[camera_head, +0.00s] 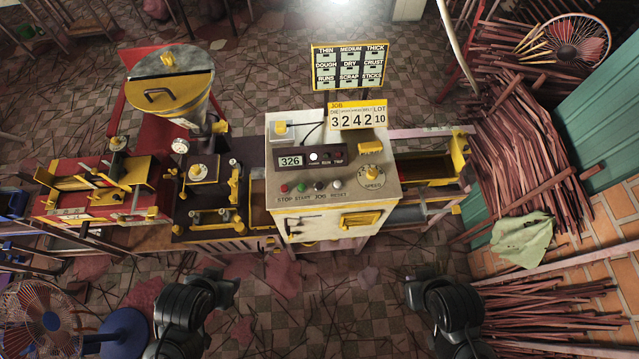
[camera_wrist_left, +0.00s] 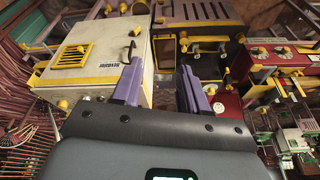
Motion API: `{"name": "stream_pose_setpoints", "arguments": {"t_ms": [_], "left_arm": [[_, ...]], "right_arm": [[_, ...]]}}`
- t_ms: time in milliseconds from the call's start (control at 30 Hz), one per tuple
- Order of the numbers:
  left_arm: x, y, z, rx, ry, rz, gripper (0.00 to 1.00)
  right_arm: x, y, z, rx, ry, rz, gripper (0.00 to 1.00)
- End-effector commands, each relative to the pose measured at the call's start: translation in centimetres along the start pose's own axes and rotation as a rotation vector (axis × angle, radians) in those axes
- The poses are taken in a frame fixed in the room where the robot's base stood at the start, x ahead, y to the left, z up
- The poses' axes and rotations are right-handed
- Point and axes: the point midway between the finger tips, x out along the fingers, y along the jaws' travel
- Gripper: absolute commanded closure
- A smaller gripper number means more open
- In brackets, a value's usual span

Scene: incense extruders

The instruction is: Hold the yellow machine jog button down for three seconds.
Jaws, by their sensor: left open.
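The extruder machine's cream-and-yellow control cabinet (camera_head: 325,222) stands in the middle of the head view. Its sloped panel carries a row of small buttons labelled STOP, START, JOG and RESET. The jog button (camera_head: 319,186) is a dark knob, third from the left, and nothing touches it. My left gripper (camera_head: 230,286) is in front of the cabinet, low and to the left, apart from it. In the left wrist view its two purple fingers (camera_wrist_left: 160,90) are spread with nothing between them, and the cabinet (camera_wrist_left: 92,62) is beyond them. My right gripper (camera_head: 412,288) is at lower right; its fingers are not clear.
A speed dial (camera_head: 372,177) sits right of the buttons. A yellow number sign (camera_head: 357,115) stands behind the panel. A red machine section (camera_head: 95,190) with a hopper (camera_head: 170,85) is on the left. Bundles of sticks (camera_head: 525,150) lie at right. A fan (camera_head: 40,318) is at lower left.

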Motion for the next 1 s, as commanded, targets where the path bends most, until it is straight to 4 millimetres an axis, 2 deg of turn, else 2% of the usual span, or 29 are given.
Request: {"name": "stream_pose_setpoints", "arguments": {"t_ms": [33,267,1000], "left_arm": [[0.01,0.0,0.03,0.0,-0.001,0.0,0.65],[0.02,0.0,0.04,0.0,-0.001,0.0,1.0],[0.03,0.0,0.07,0.0,-0.002,0.0,1.0]], "right_arm": [[0.0,0.0,0.01,0.0,0.0,0.0,1.0],[0.0,0.0,0.01,0.0,0.0,0.0,1.0],[0.0,0.15,0.04,-0.007,-0.001,0.005,1.0]]}}
